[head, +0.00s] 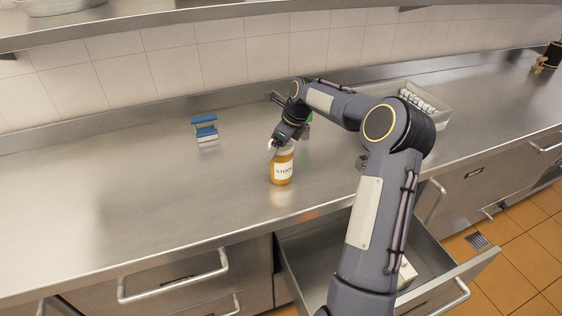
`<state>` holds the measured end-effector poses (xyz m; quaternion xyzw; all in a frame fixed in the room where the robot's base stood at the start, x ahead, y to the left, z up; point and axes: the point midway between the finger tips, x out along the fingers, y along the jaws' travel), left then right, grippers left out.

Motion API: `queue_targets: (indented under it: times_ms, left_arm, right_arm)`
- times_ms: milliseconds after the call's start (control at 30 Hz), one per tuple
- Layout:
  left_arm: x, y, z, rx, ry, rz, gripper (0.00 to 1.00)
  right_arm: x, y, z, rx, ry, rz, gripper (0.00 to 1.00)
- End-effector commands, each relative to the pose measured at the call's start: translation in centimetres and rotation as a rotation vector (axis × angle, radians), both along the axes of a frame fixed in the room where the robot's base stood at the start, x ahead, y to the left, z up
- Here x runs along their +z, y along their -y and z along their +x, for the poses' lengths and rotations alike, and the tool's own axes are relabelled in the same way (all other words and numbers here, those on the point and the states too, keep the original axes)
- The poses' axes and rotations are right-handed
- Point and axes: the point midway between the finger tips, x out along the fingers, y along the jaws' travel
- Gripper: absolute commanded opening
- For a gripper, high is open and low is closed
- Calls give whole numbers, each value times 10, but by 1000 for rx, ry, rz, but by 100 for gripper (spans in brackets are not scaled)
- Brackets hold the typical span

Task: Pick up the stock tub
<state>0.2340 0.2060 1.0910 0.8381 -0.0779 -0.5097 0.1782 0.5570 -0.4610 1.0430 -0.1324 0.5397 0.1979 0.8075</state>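The stock tub (281,168) stands upright on the steel counter in the head view. It is an orange tub with a white label printed with dark letters. My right gripper (280,146) is at the top of the tub, coming down from behind and the right. The gripper covers part of the tub's top. I cannot tell whether its fingers are shut on the tub or only around it. My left gripper is not in view.
A blue and white object (205,130) lies on the counter to the left of the tub. A grey tray (436,119) of small light items stands at the back right. An open drawer (310,262) sticks out below the counter. The counter's left side is clear.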

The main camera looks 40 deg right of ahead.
Motion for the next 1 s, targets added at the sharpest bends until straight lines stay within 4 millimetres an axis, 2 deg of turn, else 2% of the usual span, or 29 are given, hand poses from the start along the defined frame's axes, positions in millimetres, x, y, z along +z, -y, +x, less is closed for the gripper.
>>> queue_targets:
  times_ms: [67, 700, 1000]
  left_arm:
    - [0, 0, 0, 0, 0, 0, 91]
    - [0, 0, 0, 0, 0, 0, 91]
    - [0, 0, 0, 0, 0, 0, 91]
  right_arm:
    - [0, 0, 0, 0, 0, 0, 90]
    - [1, 0, 0, 0, 0, 0, 6]
    - [4, 0, 1, 0, 4, -1, 5]
